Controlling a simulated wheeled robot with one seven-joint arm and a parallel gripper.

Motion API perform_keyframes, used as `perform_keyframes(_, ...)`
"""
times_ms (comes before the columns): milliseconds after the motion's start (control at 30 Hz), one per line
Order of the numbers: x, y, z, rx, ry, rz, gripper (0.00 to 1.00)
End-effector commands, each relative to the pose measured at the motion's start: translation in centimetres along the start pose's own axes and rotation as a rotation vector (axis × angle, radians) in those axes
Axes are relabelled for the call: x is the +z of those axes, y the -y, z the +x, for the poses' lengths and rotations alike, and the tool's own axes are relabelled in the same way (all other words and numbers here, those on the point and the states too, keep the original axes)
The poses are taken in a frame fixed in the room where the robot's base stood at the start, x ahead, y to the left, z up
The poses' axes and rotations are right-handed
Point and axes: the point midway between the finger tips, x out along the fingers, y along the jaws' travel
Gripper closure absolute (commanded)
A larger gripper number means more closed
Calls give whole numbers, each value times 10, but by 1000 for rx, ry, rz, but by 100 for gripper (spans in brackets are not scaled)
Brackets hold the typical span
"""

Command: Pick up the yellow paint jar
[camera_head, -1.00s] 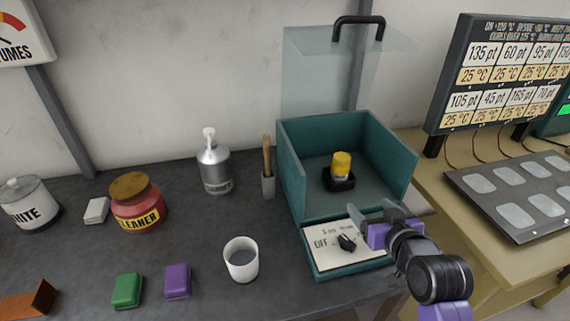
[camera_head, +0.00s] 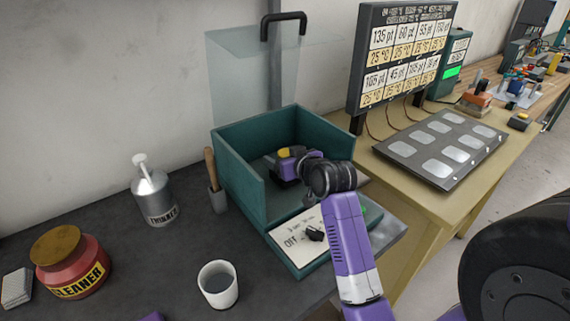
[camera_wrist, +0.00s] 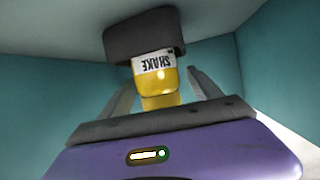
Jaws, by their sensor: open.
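The yellow paint jar (camera_head: 284,153) is in the teal open-topped box (camera_head: 237,175), mostly hidden by my gripper in the head view. In the wrist view, which shows it upside down, the yellow jar (camera_wrist: 158,82) has a white label reading SHAKE and sits in a black holder (camera_wrist: 144,35). My gripper (camera_head: 288,165) is inside the box at the jar. In the wrist view my gripper's fingers (camera_wrist: 161,74) are open, one on each side of the jar. I see no clear contact with the jar.
The box walls stand close around my gripper. A control panel with an OFF knob (camera_head: 315,234) is at its front. A clear lid (camera_head: 250,80) with a black handle stands raised behind. A white cup (camera_head: 218,285), a brush holder (camera_head: 217,199) and a thinner bottle (camera_head: 153,193) are left.

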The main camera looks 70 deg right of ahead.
Motion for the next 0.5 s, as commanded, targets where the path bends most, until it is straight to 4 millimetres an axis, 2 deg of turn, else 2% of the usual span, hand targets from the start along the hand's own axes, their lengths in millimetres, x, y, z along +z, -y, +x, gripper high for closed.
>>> perform_keyframes(133,0,0,12,0,0,0,27)
perform_keyframes(367,0,0,14,0,0,0,27)
perform_keyframes(500,0,0,14,0,0,0,52)
